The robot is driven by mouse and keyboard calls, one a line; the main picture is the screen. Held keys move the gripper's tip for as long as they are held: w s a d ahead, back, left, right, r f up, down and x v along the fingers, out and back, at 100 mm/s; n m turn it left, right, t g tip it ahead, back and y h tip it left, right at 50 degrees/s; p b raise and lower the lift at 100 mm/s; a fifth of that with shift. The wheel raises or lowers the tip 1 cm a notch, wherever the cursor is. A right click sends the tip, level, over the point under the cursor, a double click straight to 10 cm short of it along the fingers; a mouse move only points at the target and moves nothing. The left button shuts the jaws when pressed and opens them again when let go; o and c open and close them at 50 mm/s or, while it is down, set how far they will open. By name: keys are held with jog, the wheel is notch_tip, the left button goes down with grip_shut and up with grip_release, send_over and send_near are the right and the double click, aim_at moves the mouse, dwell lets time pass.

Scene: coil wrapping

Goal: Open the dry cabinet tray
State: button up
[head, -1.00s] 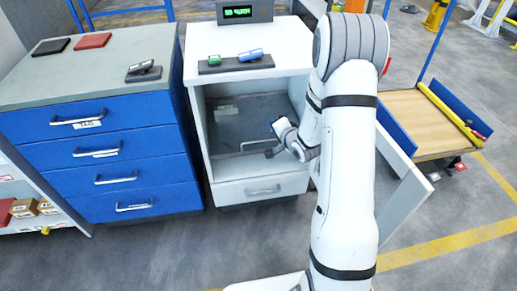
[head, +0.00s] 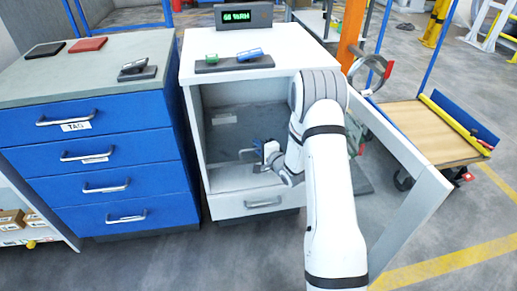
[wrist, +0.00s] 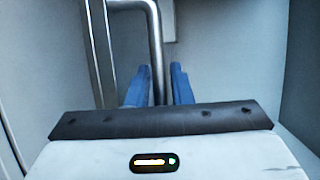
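The dry cabinet (head: 192,150) stands mid-picture with its door (head: 425,190) swung open to the right. The dark tray (head: 228,140) is inside, its right part hidden by my arm. Its metal handle (head: 247,153) shows just left of my gripper (head: 260,150), which reaches into the cabinet. In the wrist view, the handle bar (wrist: 156,50) passes between the two blue fingers of my gripper (wrist: 160,85). The fingers are apart on either side of the bar, with a narrow gap visible at the right finger. Contact at the left finger is unclear.
A blue drawer cabinet (head: 105,165) stands close on the left. A display box (head: 243,15) and small green and blue items sit on the dry cabinet's top. A cart (head: 430,130) stands at right behind the door. The floor in front is clear.

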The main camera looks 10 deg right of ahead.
jog(key=shift+c, duration=0.6)
grip_shut()
